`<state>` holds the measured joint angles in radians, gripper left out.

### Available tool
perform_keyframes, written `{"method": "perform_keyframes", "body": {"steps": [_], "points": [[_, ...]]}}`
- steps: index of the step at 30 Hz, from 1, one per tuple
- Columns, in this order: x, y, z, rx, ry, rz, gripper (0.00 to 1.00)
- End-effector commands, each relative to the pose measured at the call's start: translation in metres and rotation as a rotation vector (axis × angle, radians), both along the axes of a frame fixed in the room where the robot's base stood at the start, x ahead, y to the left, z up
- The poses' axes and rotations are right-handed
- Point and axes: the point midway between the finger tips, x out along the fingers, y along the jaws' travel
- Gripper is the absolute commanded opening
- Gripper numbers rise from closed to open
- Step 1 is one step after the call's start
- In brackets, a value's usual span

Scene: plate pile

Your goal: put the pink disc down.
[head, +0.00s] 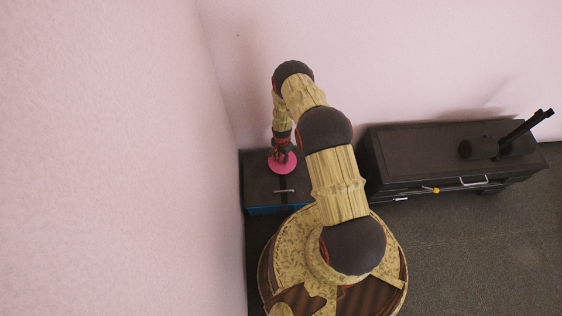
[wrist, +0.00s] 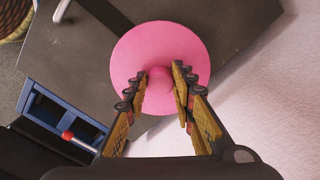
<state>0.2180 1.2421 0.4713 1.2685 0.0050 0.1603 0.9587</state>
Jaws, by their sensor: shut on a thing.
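The pink disc (wrist: 160,45) is round and flat, with a raised pink knob (wrist: 160,80) near its middle. My gripper (wrist: 161,84) is shut on this knob, with a finger on each side. In the head view the pink disc (head: 283,166) shows under my gripper (head: 280,152), over the dark top of a small cabinet (head: 262,188). I cannot tell whether the disc touches the cabinet top or hangs a little above it.
The cabinet has a handle and a blue-edged open front (wrist: 60,112) with a red-tipped rod (wrist: 68,135). Pale walls stand close behind and left. A longer dark cabinet (head: 420,150) to the right bears a black cylindrical object (head: 478,149).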

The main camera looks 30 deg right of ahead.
Motion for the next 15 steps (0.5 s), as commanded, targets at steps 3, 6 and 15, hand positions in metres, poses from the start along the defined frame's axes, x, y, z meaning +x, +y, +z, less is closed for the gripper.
{"method": "perform_keyframes", "body": {"steps": [3, 6, 15], "points": [[0.007, 0.001, -0.011, 0.000, 0.000, 0.001, 0.00], [0.006, 0.001, -0.028, 0.001, 0.001, 0.000, 0.00], [0.007, 0.000, -0.038, -0.001, -0.001, 0.000, 0.00]]}}
